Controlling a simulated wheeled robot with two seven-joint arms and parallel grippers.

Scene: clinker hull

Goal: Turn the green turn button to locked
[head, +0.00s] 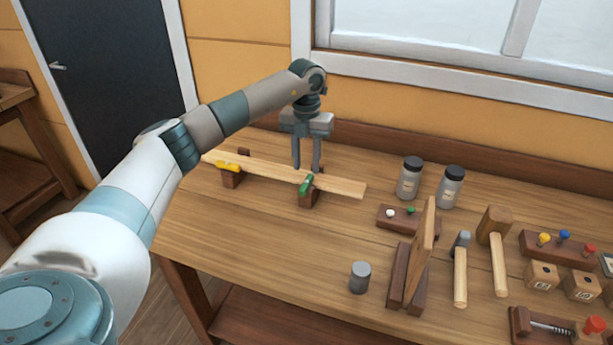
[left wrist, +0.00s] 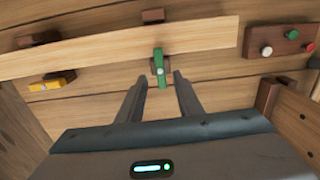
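The green turn button (head: 306,184) sits on a small dark wood block at the near edge of a long pale plank (head: 343,186). In the left wrist view the green turn button (left wrist: 159,66) points across the plank's edge, its far end overlapping the plank (left wrist: 90,53). My left gripper (head: 307,168) points down just above and behind the button in the head view. In the left wrist view its two fingers (left wrist: 159,77) are apart, with the button showing between and beyond their tips. Contact cannot be told. My right gripper is not in view.
A yellow turn button (head: 227,166) lies along the plank's left part. Two jars (head: 410,180) stand right of the plank. Bench front-left is clear.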

